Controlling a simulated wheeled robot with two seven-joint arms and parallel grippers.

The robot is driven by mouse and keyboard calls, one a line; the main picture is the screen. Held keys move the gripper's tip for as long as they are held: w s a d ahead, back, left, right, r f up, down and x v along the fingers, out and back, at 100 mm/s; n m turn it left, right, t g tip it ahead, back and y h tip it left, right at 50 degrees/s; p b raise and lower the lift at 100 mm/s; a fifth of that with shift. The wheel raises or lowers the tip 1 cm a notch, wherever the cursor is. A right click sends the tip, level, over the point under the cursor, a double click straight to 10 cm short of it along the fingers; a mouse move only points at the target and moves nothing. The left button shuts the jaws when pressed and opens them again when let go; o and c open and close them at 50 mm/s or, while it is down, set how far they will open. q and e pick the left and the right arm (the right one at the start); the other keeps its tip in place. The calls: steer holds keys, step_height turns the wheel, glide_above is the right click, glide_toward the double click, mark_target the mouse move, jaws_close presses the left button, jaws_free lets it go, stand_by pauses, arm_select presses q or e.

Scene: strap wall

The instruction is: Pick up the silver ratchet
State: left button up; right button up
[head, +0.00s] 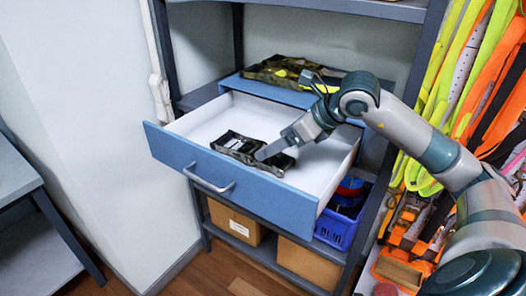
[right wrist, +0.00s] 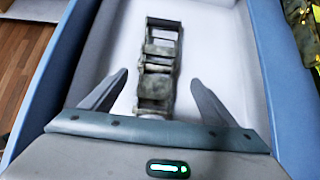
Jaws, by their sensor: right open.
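The silver ratchet (head: 236,147) lies in the open drawer, close to its front panel. It looks dark and mottled, with a frame and crossbars. In the right wrist view the ratchet (right wrist: 158,68) stretches away from me on the white drawer floor. My right gripper (head: 263,153) reaches into the drawer from the right and covers part of the ratchet in the head view. Its fingers are open, one on each side of the ratchet's near part in the right wrist view (right wrist: 160,80), with gaps on both sides. My left gripper is out of view.
The blue-fronted drawer (head: 235,190) has raised walls around a mostly bare white floor. A camouflage bundle (head: 280,70) lies on the cabinet top behind it. Below are a blue basket (head: 338,230) and cardboard boxes (head: 308,262). Bright straps (head: 470,75) hang at right.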

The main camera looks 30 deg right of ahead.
mark_target(252, 152)
steer(key=shift+w+f, duration=0.3)
steer(key=shift+f, duration=0.05)
steer(key=shift+a, duration=0.1)
steer(key=shift+w+a+f+p, duration=0.2)
steer(key=shift+w+a+p, duration=0.1)
steer(key=shift+p, duration=0.25)
steer(key=p+x, duration=0.2)
steer(key=x, duration=0.1)
steer(key=shift+w+a+f, duration=0.15)
steer(key=shift+f, duration=0.15)
steer(key=shift+w+f, duration=0.2)
steer(key=shift+f, duration=0.1)
steer(key=shift+c, duration=0.2)
steer(key=shift+r, duration=0.1)
steer(key=c, duration=1.7)
